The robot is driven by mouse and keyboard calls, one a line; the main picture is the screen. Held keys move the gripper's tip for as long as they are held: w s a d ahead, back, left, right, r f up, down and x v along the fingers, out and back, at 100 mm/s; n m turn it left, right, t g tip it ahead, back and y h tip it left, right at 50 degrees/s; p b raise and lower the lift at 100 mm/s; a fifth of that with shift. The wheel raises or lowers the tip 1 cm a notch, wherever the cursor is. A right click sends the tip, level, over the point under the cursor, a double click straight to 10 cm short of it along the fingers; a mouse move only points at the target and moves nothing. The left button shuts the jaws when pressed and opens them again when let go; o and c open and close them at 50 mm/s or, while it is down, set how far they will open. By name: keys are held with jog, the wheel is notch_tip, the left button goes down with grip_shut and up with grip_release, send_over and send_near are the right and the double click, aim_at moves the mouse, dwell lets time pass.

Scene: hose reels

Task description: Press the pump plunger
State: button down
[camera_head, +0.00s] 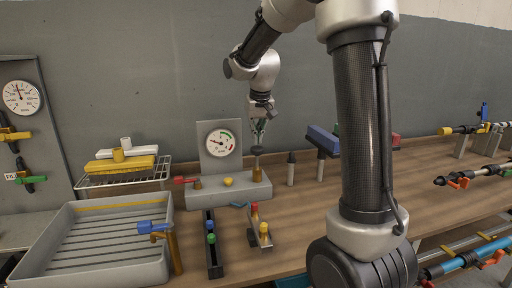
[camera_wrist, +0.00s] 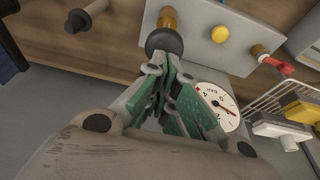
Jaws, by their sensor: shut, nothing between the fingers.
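The pump plunger (camera_head: 257,152) has a dark round knob on a brass shaft and stands upright at the right end of a grey block (camera_head: 211,194). In the wrist view its black knob (camera_wrist: 165,41) is at the top centre, with the brass shaft behind it. My gripper (camera_head: 259,138) points down right over the knob. Its green-padded fingers (camera_wrist: 174,72) are shut with nothing between them, and their tips overlap the knob's edge in the wrist view. I cannot tell whether they touch it. A round pressure gauge (camera_head: 221,142) stands on a plate behind the block.
The block also carries a yellow button (camera_head: 228,181) and a red-handled valve (camera_head: 186,180). A grey tray (camera_head: 100,240) and a wire rack (camera_head: 125,178) are at left. A grey post (camera_head: 291,172) and a blue-headed tool (camera_head: 322,140) stand right of the plunger.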

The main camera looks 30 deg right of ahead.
jog(key=v, duration=0.8)
jog(key=shift+r, duration=0.3)
dwell(0.3)
jog(key=v, duration=0.4)
jog(key=shift+w+r, duration=0.3)
jog(key=shift+w, duration=0.05)
jog(key=shift+f, duration=0.1)
jog(key=x, duration=1.2)
jog(key=shift+s+f, duration=0.25)
jog(key=shift+s, duration=0.1)
jog(key=shift+f, duration=0.75)
jog(key=shift+f, duration=0.1)
